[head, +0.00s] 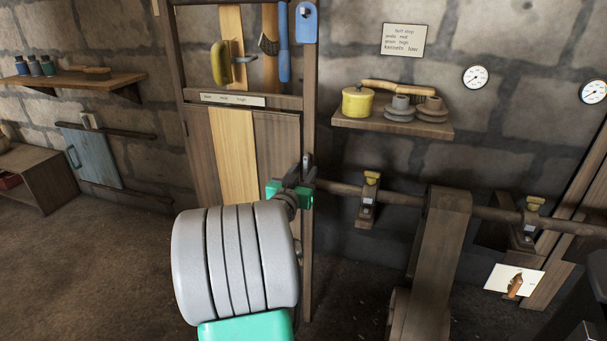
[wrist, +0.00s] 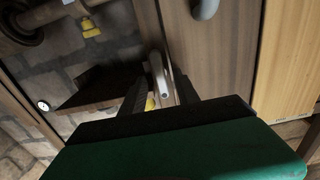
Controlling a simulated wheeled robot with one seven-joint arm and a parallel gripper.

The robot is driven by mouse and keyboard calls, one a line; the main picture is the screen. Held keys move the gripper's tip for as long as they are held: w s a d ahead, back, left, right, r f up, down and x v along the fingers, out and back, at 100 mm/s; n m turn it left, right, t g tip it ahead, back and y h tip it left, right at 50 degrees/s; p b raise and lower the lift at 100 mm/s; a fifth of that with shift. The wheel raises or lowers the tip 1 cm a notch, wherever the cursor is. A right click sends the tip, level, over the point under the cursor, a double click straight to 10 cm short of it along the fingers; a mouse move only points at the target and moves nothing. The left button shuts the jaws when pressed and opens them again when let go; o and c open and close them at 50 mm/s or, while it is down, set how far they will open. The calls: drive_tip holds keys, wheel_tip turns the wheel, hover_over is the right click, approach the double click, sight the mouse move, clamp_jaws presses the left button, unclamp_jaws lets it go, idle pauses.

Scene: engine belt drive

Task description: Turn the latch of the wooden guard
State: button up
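The wooden guard (head: 234,150) is a tall panel of vertical planks, one of them pale, held in a dark wooden frame. Its latch (head: 307,163) is a small grey upright piece on the frame's right post, just beyond my gripper (head: 292,188). In the wrist view the latch (wrist: 158,75) is a rounded grey lever at the edge of the guard's planks (wrist: 215,60). My gripper's two dark fingers (wrist: 160,92) stand apart on either side of it, with the latch between them. I cannot tell whether either finger touches it. My arm hides the guard's lower right part.
A dark shaft (head: 340,188) with yellow-topped bearings and a wide belt (head: 437,240) lies right of the guard. A shelf (head: 395,124) with a yellow tin is above it. A grey handle (wrist: 205,8) is on the guard. Open floor (head: 90,270) lies to the left.

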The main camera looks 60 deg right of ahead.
drive_tip(key=shift+d, duration=0.3)
drive_tip(key=shift+c, duration=0.4)
clamp_jaws()
